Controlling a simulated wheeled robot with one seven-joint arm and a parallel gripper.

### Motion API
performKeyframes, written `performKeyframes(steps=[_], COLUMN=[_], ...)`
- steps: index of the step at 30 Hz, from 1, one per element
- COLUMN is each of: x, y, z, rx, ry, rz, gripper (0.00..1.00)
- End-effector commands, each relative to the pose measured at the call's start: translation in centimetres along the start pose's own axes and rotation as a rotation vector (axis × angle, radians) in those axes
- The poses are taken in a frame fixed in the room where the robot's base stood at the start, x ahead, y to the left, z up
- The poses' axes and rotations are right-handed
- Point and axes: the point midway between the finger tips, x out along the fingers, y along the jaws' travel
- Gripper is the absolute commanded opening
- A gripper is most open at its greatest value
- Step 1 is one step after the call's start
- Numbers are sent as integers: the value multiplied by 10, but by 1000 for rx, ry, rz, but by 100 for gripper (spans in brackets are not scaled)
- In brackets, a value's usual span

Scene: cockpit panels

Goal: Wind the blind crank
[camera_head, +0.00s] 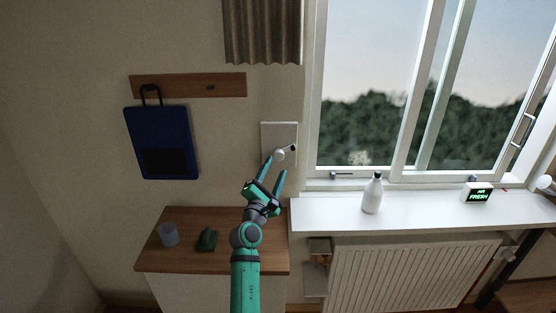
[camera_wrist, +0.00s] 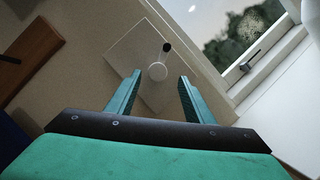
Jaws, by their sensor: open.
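The blind crank (camera_head: 280,155) is a small white hub with a short arm ending in a dark knob (camera_head: 292,148), on a pale square wall plate (camera_head: 270,132) left of the window. In the wrist view the crank hub (camera_wrist: 158,71) shows beyond and between my fingertips, with its dark knob (camera_wrist: 167,47) above it. My gripper (camera_head: 275,166) is open, with its teal fingers pointing up at the crank. In the wrist view my gripper (camera_wrist: 160,78) holds nothing. I cannot tell whether a fingertip touches the crank.
A brown blind (camera_head: 262,30) hangs above. A wooden cabinet top (camera_head: 160,257) below bears a cup (camera_head: 168,234) and a green object (camera_head: 206,239). A white bottle (camera_head: 373,193) and a clock (camera_head: 478,193) stand on the sill (camera_head: 330,213). A blue bag (camera_head: 162,140) hangs at left.

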Motion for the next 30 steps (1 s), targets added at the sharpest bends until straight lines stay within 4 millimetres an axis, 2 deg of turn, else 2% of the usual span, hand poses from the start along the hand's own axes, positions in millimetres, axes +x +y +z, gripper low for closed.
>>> performKeyframes(steps=[3, 10, 15, 24, 25, 27, 30], x=[20, 48, 57, 60, 60, 60, 60], y=[3, 4, 3, 0, 0, 0, 0], z=[-2, -4, -4, -1, 0, 0, -1], rx=[3, 3, 3, 3, 3, 3, 2], ry=[3, 4, 5, 1, 1, 1, 1], rz=[2, 3, 3, 0, 0, 0, 0], gripper=[48, 48, 48, 48, 43, 26, 6])
